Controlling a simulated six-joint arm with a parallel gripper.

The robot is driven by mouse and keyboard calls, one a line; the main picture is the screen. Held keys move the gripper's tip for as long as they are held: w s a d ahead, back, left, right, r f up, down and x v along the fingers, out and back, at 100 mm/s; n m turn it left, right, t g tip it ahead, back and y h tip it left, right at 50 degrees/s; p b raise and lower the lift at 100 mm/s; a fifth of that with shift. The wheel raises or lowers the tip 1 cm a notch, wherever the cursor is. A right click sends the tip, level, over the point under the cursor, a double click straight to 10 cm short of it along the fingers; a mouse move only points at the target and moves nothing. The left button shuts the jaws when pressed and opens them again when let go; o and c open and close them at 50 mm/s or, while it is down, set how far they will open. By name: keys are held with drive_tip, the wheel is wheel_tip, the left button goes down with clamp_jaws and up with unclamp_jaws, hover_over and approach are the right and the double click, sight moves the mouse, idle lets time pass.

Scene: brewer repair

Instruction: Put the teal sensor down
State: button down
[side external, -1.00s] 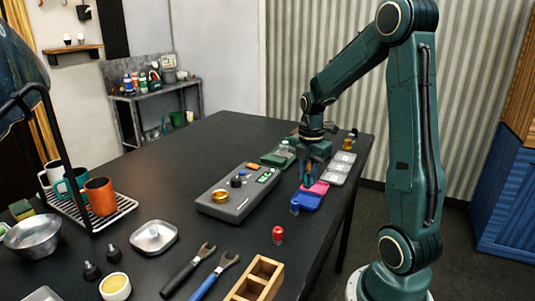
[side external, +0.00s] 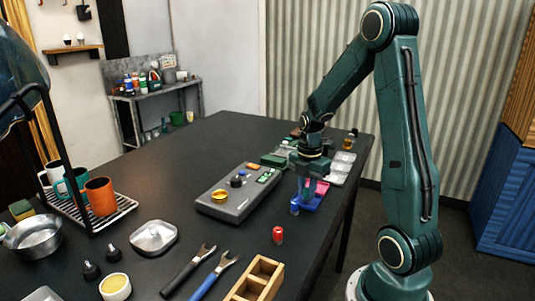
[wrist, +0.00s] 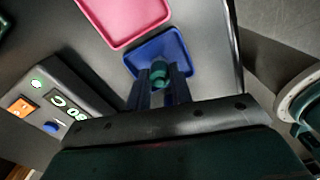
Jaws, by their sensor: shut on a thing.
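In the wrist view my gripper (wrist: 163,88) is shut on the teal sensor (wrist: 158,72), a small teal cylinder between the fingertips. The sensor is over the blue tray (wrist: 180,50); I cannot tell whether it touches the tray floor. In the side view my gripper (side external: 305,196) points down at the blue tray (side external: 313,204), and the sensor cannot be made out there. The pink tray (wrist: 122,18) lies beside the blue one and is partly hidden behind my gripper in the side view.
A grey control unit (side external: 238,196) with a green display lies left of the trays. A red-topped piece (side external: 278,235) stands nearer the camera. The table's right edge is close to the trays.

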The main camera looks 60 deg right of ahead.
sight(307, 190)
drive_tip(key=shift+f, duration=0.15)
drive_tip(key=c, duration=1.3)
unclamp_jaws()
drive_tip(key=shift+o, duration=0.2)
wheel_tip(307, 190, up, 12)
